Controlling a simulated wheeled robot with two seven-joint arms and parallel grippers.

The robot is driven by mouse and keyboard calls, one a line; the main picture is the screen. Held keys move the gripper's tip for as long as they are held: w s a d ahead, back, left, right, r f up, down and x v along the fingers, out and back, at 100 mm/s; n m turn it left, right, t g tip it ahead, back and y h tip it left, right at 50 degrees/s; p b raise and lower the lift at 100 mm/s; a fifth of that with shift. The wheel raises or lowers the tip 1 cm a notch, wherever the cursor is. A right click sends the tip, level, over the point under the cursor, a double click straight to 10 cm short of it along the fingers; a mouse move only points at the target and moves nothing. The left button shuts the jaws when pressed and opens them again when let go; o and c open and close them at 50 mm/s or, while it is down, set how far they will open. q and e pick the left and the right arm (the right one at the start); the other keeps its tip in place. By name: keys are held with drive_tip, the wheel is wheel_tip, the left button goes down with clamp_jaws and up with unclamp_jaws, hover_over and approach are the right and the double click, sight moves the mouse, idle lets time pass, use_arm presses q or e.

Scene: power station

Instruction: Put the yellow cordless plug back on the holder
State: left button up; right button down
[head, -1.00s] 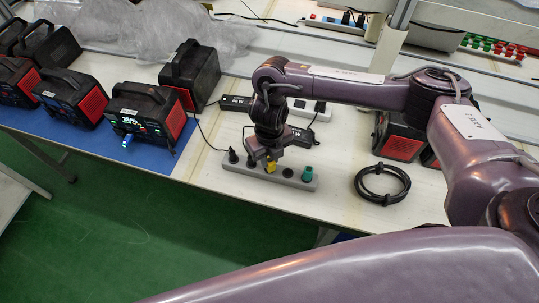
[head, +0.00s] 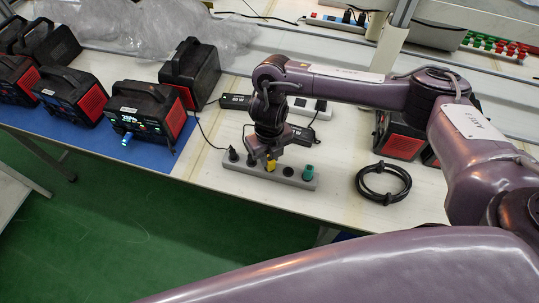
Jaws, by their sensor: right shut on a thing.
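The yellow plug (head: 271,166) is at the grey holder strip (head: 240,173) on the white table, between a black plug (head: 233,154) and a green plug (head: 308,172). My right gripper (head: 268,160) points down over the strip and is shut on the yellow plug. The plug's lower end meets the top of the strip; I cannot tell how deep it sits. The fingers hide part of the plug. My left gripper is not in view.
A coiled black cable (head: 383,183) lies to the right of the strip. Black-and-red power units (head: 149,113) stand on a blue mat at left. A white power strip (head: 310,108) and black adapters lie behind my gripper. Green floor is in front.

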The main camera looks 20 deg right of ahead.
drive_tip(key=c, duration=1.2)
unclamp_jaws()
